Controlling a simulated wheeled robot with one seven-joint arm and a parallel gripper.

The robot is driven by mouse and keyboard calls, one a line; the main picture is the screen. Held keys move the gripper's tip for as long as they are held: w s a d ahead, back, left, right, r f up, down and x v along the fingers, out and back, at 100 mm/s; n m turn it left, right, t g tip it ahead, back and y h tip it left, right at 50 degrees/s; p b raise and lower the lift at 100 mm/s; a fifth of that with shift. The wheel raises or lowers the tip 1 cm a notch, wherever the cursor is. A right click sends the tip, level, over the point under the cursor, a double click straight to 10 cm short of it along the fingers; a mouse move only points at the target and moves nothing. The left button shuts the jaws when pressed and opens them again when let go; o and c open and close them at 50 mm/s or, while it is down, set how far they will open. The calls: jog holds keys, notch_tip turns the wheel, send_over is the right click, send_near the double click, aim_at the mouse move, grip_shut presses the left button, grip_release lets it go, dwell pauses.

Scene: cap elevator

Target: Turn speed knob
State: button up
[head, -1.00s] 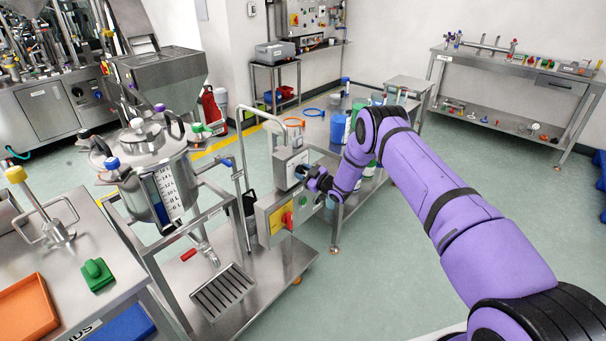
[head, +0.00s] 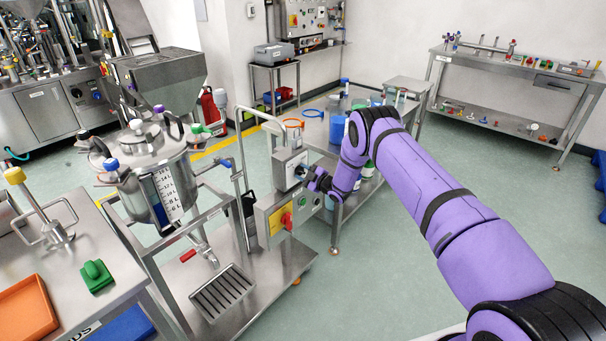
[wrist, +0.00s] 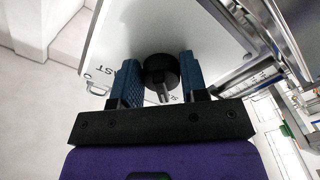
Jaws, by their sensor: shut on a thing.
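The speed knob (wrist: 160,72) is a round black knob on a pale panel, seen in the wrist view between the two blue finger pads. A pointer-like bar on it points toward the gripper's palm. My gripper (wrist: 158,82) is shut on the knob, with one finger on each side. In the head view, my gripper (head: 308,172) is at the grey control box (head: 289,169) on the steel cart, and it hides the knob there. Lettering on the panel is partly covered by the fingers.
Below the control box is a box with a yellow plate and red switch (head: 286,220). A steel vessel (head: 150,165) with a level scale stands on the cart to the left. A steel table (head: 350,205) with containers stands just behind. Open floor lies to the right.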

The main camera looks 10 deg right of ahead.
jog(key=o, duration=0.9)
jog(key=shift+c, duration=0.2)
jog(key=v, duration=1.1)
